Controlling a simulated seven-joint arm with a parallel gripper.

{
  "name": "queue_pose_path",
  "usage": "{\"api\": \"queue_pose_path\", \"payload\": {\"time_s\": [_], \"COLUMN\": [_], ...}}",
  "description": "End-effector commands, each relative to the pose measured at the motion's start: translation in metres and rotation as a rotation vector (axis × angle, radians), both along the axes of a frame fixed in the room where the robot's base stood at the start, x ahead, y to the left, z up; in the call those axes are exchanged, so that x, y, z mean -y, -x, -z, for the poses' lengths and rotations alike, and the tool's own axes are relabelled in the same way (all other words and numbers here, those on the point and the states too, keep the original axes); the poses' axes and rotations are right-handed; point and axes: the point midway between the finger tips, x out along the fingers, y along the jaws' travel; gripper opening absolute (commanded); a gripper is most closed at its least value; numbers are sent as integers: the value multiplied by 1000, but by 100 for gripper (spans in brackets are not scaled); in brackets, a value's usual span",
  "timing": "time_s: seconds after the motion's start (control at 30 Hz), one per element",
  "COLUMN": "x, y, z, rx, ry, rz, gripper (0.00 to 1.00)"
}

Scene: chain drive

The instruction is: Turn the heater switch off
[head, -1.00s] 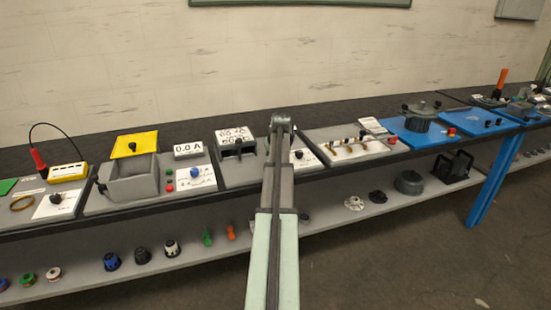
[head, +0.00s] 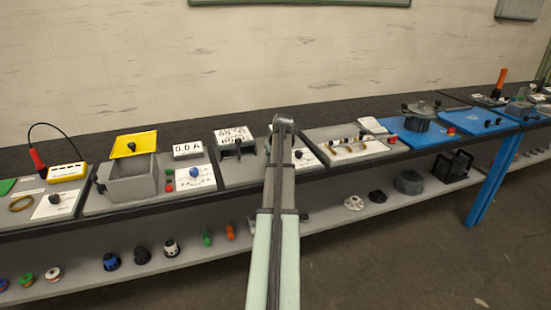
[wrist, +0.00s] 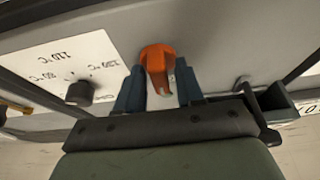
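In the wrist view, an orange switch lever (wrist: 156,57) stands out from a grey panel. My gripper (wrist: 158,85) has its two blue-grey fingers apart, one on each side of the orange lever. I see a little space between them, and whether either finger touches it is unclear. Left of the lever, a black knob (wrist: 79,93) sits on a white plate (wrist: 55,60) with temperature marks, seen upside down. In the head view my own arm hides the gripper and the orange lever. A white plate with a black knob (head: 299,154) shows just right of the arm.
On the bench, a grey box with a yellow lid (head: 134,144) and a 0.0 A meter (head: 188,148) stand to the left. A board with brass fittings (head: 350,145) and a dark pot (head: 418,122) on a blue board are to the right. The shelf below holds several small parts.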

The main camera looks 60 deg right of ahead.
Motion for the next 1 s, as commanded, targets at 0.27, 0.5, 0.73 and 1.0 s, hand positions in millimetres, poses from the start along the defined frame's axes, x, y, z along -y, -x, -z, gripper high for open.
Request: {"api": "queue_pose_path", "payload": {"time_s": [0.27,0.5,0.73,1.0], "x": [1,-2,-13,-25], "y": [-1,3,13,27], "z": [-3,-17,-52,-96], "rx": [4,6,6,5], "ry": [6,9,9,7], "rz": [2,2,2,2], "gripper": [45,45,45,45]}}
